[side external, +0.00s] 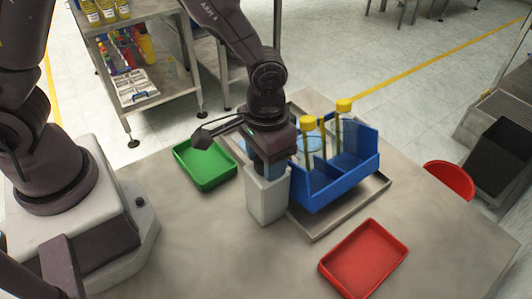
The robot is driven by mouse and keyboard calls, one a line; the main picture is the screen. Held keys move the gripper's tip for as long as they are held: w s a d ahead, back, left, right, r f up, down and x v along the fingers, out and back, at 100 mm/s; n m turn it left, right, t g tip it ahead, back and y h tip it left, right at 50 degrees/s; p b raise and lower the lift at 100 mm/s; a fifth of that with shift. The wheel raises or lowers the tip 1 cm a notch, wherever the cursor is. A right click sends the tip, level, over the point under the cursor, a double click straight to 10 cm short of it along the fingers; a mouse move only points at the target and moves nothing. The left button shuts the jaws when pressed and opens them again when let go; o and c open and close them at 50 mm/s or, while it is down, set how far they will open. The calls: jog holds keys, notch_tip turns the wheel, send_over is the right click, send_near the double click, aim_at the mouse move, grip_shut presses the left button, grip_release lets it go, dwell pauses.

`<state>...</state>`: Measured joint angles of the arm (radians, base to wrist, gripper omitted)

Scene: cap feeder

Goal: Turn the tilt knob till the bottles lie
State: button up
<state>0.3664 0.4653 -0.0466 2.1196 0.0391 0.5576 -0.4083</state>
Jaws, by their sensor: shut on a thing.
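My gripper (269,168) points down onto the top of a pale grey box (267,199) at the left end of the blue bottle rack (341,184). It is shut on the tilt knob, which the jaws and wrist hide. Two yellow caps, a left one (308,123) and a right one (344,105), stand above the rack on thin, dark yellow upright stems. The bottles look upright or nearly so. Pale blue clear shapes show behind the left stem, partly hidden by my wrist.
The rack stands over a metal tray (322,232) on the table. A green tray (205,165) lies left, a red tray (364,259) lies front right, and a red round-edged piece (450,180) is at the right edge. The table's front middle is clear.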

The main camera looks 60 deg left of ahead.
jog(key=m, duration=0.4)
jog(key=shift+m, duration=0.4)
jog(key=o, duration=0.8)
